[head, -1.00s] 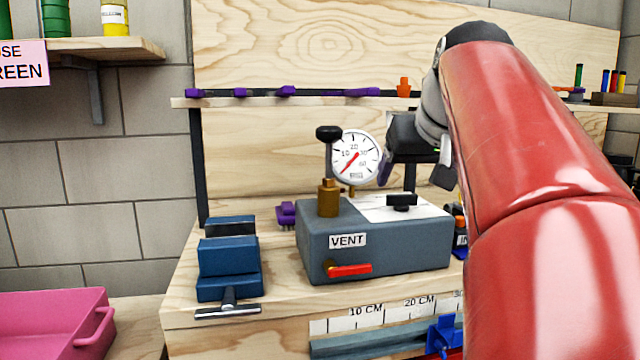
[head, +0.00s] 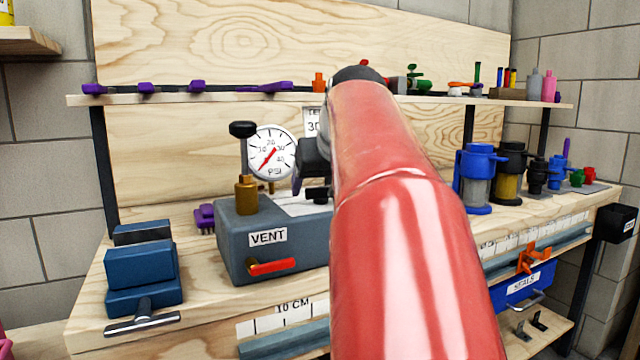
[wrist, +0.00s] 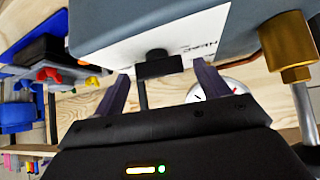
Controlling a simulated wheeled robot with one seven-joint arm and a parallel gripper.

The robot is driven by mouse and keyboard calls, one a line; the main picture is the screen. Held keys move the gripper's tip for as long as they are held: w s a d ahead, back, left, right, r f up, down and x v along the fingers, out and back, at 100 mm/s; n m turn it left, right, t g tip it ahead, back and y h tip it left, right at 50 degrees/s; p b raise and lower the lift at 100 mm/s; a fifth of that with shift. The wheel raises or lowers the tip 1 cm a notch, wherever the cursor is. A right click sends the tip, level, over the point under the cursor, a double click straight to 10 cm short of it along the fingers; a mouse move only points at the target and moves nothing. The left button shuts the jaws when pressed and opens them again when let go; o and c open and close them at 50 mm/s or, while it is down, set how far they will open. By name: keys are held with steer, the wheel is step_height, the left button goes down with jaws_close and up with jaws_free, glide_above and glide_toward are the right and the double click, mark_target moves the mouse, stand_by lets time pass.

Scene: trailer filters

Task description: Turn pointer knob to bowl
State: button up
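The pointer knob is a small black bar-shaped knob (head: 318,193) on the white top plate of the grey VENT box (head: 237,240). It also shows in the wrist view (wrist: 158,66), where lettering on the white plate beside it is only partly readable. My gripper (wrist: 161,82) is open in the wrist view. Its two purple-grey fingers stand apart on either side of the knob's line, with the knob just beyond and apart from them. In the head view, my red arm hides most of the gripper. I cannot make out a bowl position.
A pressure gauge (head: 270,152) and a brass fitting with a black-topped post (head: 246,195) stand close to the knob. A red lever (head: 271,267) is on the box front. A blue vise (head: 140,270) sits left. Blue and black filter housings (head: 480,180) stand right.

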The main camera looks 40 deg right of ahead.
steer(key=c, duration=0.9)
steer(key=shift+c, duration=0.2)
steer(key=shift+m, duration=0.3)
steer(key=m+h, duration=0.1)
steer(key=m+g+h+p, duration=0.1)
steer(key=shift+w+a+r+m, duration=0.1)
steer(key=shift+w+a+m, duration=0.1)
steer(key=shift+m, duration=0.2)
steer(key=shift+w+a+m+g+h+p, duration=0.1)
steer(key=shift+m+g+h+p, duration=0.25)
steer(key=shift+m+g+h, duration=0.55)
steer(key=shift+a+m+g+h+p, duration=0.1)
steer(key=shift+m+g+h+p, duration=0.35)
steer(key=shift+m, duration=0.85)
steer(key=shift+g, duration=0.25)
steer(key=o, duration=1)
